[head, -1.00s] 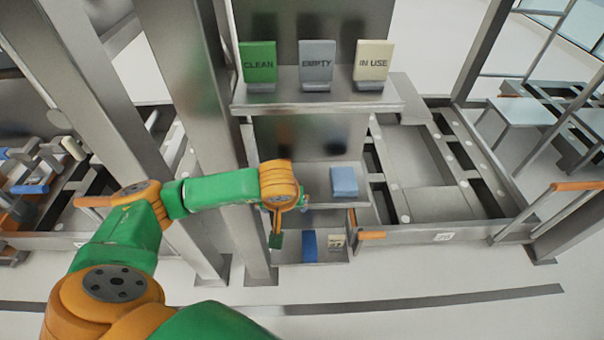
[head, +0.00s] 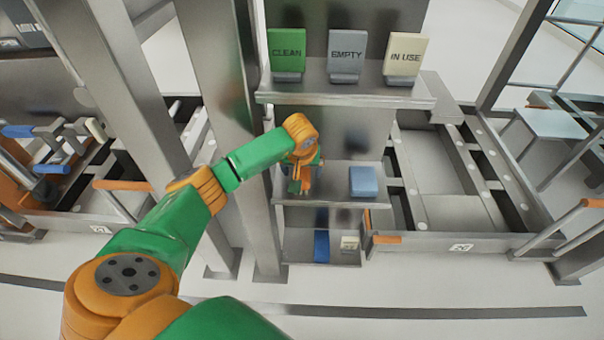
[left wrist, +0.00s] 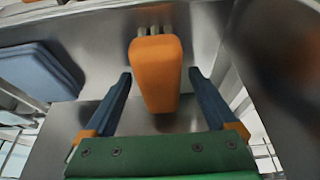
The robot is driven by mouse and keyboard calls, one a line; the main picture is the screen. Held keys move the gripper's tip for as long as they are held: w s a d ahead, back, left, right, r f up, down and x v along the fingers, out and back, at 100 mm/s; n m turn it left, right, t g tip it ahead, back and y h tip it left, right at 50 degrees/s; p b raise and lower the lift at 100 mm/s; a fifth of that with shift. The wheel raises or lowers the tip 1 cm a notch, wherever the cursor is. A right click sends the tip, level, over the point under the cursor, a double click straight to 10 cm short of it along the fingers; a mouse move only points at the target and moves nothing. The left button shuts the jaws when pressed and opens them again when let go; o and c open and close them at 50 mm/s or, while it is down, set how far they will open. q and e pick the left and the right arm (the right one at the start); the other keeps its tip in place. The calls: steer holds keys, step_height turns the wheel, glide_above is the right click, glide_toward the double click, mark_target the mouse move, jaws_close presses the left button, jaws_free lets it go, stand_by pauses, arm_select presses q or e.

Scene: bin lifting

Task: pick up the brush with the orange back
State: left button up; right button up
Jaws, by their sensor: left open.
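The orange-backed brush (left wrist: 156,72) lies on a grey metal shelf in the left wrist view, with pale bristles or prongs at its far end. My left gripper (left wrist: 160,77) is open, with one dark finger on each side of the brush. Gaps show between the fingers and the brush, and nothing is held. In the head view my left gripper (head: 303,180) is at the left part of the middle shelf (head: 335,200). There the gripper and wrist make the brush hard to tell apart. My right gripper is not in view.
A blue block-like item (head: 363,182) sits right of the gripper on the same shelf. An upper shelf (head: 345,92) with CLEAN, EMPTY and IN USE signs is above. A lower shelf holds a blue item (head: 321,246) and a cream one (head: 349,243). Metal posts stand left.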

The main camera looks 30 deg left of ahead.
arm_select(q)
steer(key=shift+f, duration=0.25)
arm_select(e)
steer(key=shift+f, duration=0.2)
arm_select(q)
jaws_close()
steer(key=shift+r, duration=0.6)
steer(key=shift+r+p, duration=0.35)
steer(key=shift+r, duration=0.25)
steer(key=s+d+p, duration=0.1)
steer(key=s+d, duration=0.8)
steer(key=s, duration=0.6)
steer(key=shift+s+d+f+p, duration=0.2)
steer(key=shift+p, duration=0.15)
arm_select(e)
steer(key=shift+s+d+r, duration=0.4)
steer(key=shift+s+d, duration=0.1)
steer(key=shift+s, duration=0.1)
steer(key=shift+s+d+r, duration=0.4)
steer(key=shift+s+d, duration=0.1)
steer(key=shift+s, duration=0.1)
